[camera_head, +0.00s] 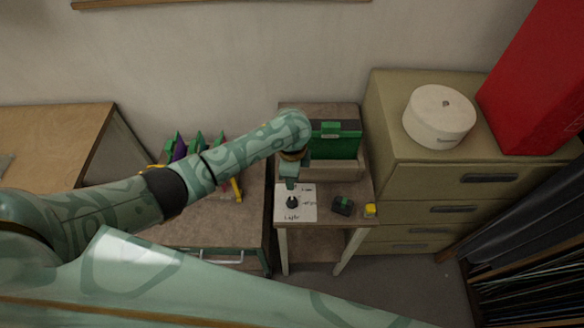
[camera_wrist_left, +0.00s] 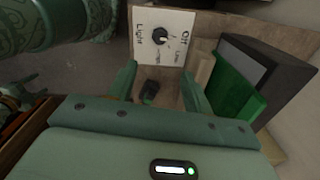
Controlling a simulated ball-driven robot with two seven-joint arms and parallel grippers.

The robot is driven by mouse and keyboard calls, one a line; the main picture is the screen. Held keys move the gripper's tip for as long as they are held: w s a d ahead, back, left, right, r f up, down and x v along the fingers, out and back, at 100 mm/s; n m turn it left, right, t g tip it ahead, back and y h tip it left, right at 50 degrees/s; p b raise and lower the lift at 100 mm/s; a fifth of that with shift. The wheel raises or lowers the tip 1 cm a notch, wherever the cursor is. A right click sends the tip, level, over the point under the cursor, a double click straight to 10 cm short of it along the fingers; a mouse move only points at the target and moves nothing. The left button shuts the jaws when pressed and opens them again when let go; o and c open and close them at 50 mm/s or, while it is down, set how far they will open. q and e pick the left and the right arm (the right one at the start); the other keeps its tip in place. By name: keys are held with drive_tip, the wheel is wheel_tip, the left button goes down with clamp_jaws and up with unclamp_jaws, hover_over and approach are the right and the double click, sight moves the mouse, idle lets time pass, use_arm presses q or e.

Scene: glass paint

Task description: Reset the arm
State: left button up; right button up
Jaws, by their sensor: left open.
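My left arm reaches in from the left in the head view, and its gripper (camera_head: 290,180) hangs over the small side table. In the left wrist view the two fingers of the left gripper (camera_wrist_left: 158,86) are spread apart with nothing held between them. A white panel (camera_head: 308,210) marked "Light" and "Off" carries a black knob (camera_head: 292,202). The knob also shows in the left wrist view (camera_wrist_left: 160,37), beyond the fingertips and apart from them.
A small black-and-green object (camera_head: 342,205) and a yellow block (camera_head: 370,210) lie right of the panel. A green box (camera_head: 336,139) stands behind. A drawer cabinet (camera_head: 430,172) with a round white box (camera_head: 440,115) and a red box (camera_head: 540,80) are at right.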

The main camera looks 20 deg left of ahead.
idle(0.5)
use_arm(q)
drive_tip(key=s+r+n+t+h, duration=0.1)
drive_tip(key=s+r+n+t, duration=0.15)
drive_tip(key=s, duration=0.55)
drive_tip(key=s+a+r+n+t+y, duration=0.25)
drive_tip(key=s+a+r, duration=0.25)
drive_tip(key=a, duration=0.3)
drive_tip(key=s+a+r+n+t+y, duration=0.2)
drive_tip(key=s+a+r+n+y, duration=0.15)
drive_tip(key=s+a+r, duration=0.4)
drive_tip(key=s+d+f+n+g+h+b, duration=0.2)
drive_tip(key=f+b, duration=1)
drive_tip(key=f, duration=2.8)
drive_tip(key=s+d+f+n+g+h+b, duration=0.1)
drive_tip(key=s+f+b, duration=0.8)
drive_tip(key=s+f, duration=1.1)
wheel_tip(320, 180, down, 5)
drive_tip(key=n+g+h, duration=0.1)
drive_tip(key=g+h, duration=0.1)
drive_tip(key=g, duration=0.1)
drive_tip(key=shift+s+f, duration=0.15)
drive_tip(key=shift+s, duration=0.2)
